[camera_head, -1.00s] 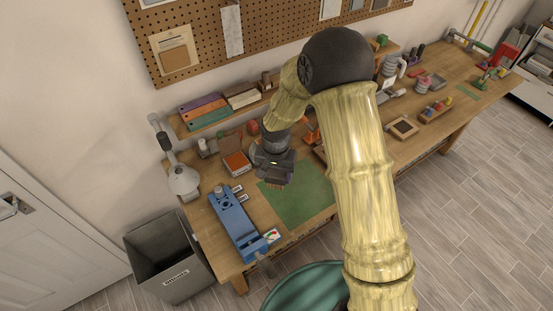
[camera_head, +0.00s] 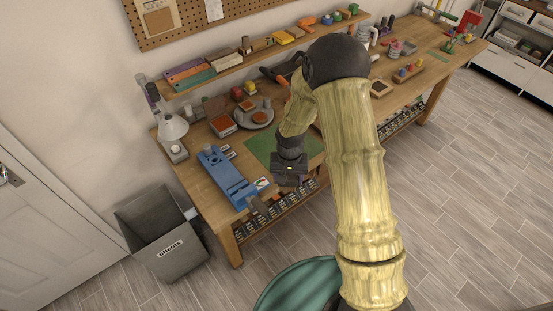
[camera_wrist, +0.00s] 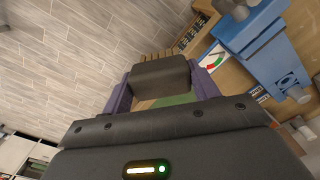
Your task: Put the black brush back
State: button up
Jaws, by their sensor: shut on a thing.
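In the wrist view, the two purple fingers of my gripper (camera_wrist: 161,92) are shut on a dark block, the black brush (camera_wrist: 160,76). Short tan bristles seem to show at its far edge. In the head view the brush cannot be told apart from the dark gripper.
A blue vise (camera_head: 222,172) stands left of the mat, also in the wrist view (camera_wrist: 262,38). Behind are an orange-topped box (camera_head: 222,125) and a round grey dish (camera_head: 257,116). A narrow shelf (camera_head: 222,75) runs along the wall. A grey bin (camera_head: 165,235) stands on the floor.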

jog(key=s+d+f+b, duration=0.1)
jog(key=d+f+b, duration=0.6)
jog(key=d+f, duration=0.3)
notch_tip(320, 180, down, 4)
jog(key=shift+s+d+r+n, duration=0.1)
jog(key=shift+s+d+n, duration=0.2)
jog(key=shift+n, duration=0.1)
